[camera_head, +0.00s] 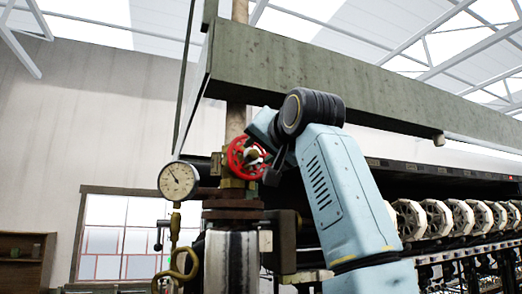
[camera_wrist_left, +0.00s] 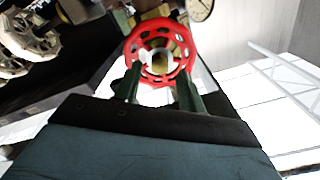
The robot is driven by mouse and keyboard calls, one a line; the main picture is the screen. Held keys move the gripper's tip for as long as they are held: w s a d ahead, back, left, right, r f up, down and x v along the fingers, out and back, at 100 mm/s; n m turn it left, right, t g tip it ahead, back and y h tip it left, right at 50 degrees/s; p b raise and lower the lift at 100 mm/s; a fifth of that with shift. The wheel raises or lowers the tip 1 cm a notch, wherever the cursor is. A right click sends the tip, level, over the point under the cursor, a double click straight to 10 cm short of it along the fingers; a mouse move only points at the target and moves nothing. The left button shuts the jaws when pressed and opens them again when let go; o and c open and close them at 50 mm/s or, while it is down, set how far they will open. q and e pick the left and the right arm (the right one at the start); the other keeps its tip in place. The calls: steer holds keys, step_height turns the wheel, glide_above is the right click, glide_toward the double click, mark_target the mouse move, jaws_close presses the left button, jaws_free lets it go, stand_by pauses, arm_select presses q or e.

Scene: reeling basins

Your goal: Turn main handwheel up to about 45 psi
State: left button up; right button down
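The red main handwheel (camera_head: 236,150) sits on the brass valve of the vertical pipe. It also shows in the left wrist view (camera_wrist_left: 160,33), face on. My left gripper (camera_head: 266,166) is right at the wheel's right side in the head view. In the left wrist view its two green fingers (camera_wrist_left: 160,80) stand wide apart, at the left and right of the wheel's near part. Whether they touch the rim I cannot tell. The round white gauge (camera_head: 178,180) is left of the valve; its needle points to the upper left, figures too small to read. My right gripper is out of view.
A large grey-green beam (camera_head: 300,68) runs above the wheel. Rusty flanges (camera_head: 232,204) and a pale pipe section lie below it. A row of reels (camera_head: 440,218) is at the right. A small brass pipe (camera_head: 175,225) hangs under the gauge.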

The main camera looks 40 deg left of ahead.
arm_select(q)
steer(key=shift+m, duration=1.2)
steer(key=shift+p+x, duration=0.5)
steer(key=shift+x, duration=1.05)
steer(key=shift+d, duration=0.1)
steer(key=c, duration=0.8)
steer(key=n, duration=0.4)
steer(key=shift+c, duration=0.3)
steer(key=n, duration=0.4)
steer(key=shift+f, duration=0.1)
steer(key=o, duration=0.9)
steer(key=shift+s, duration=0.15)
steer(key=shift+c, duration=0.2)
steer(key=b, duration=0.2)
glide_toward(254, 154)
steer(key=shift+x, duration=1.05)
